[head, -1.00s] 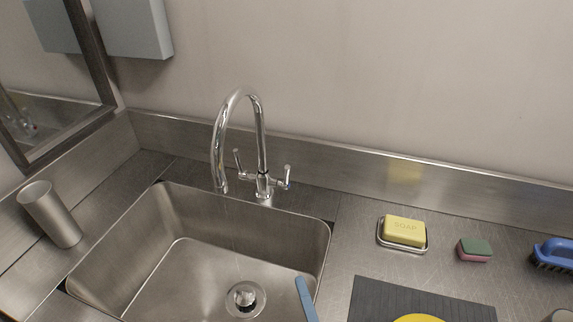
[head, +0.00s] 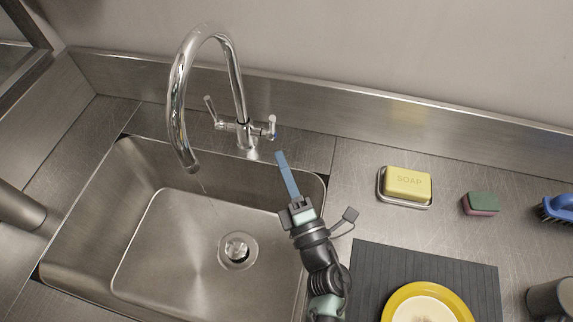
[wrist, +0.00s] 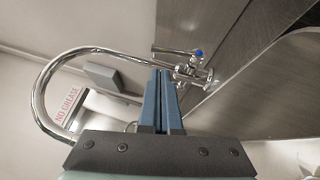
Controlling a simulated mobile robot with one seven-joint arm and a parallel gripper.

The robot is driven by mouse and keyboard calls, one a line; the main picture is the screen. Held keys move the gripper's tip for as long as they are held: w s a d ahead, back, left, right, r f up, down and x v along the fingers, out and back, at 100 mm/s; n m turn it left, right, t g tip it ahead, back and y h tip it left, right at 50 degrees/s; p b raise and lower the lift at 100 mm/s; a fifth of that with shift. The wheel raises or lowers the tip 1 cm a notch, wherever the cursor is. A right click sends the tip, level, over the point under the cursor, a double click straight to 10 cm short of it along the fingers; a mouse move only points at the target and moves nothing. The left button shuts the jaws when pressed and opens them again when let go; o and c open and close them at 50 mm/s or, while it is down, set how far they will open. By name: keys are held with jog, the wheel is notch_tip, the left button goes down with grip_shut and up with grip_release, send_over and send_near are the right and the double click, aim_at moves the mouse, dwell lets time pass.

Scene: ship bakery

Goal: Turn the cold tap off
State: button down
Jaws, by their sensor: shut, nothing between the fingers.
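The chrome faucet (head: 240,90) stands behind the sink, its tall curved spout over the basin. A thin faint streak hangs below the spout, perhaps water. Its right lever, the cold tap (head: 271,126), stands roughly upright. In the wrist view a blue-marked cap (wrist: 198,53) shows on the tap. The left lever (head: 211,108) leans up and left. My gripper (head: 281,156) is shut, with slim blue fingers and nothing between them. Its tips are just in front of and below the right lever, apparently apart from it. The fingers also show in the wrist view (wrist: 161,75), beside the tap body.
The steel sink (head: 160,290) lies below my gripper. To the right are a soap bar (head: 407,183) in a dish, a sponge (head: 482,204), a blue brush (head: 558,207) and a yellow-rimmed plate (head: 400,297) on a dark mat (head: 372,262). A metal backsplash (head: 330,95) runs behind the faucet.

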aim_at(273, 123)
jog(key=x, duration=0.6)
jog(key=shift+p, duration=0.3)
jog(key=w+p, duration=0.1)
jog(key=p, duration=0.1)
jog(key=w+r+p, duration=0.1)
jog(key=shift+d+r+m+g+h+p, duration=0.1)
jog(key=shift+d+m+g+h+p, duration=0.2)
jog(key=shift+d+m+g+p, duration=0.1)
jog(key=shift+s+a, duration=0.1)
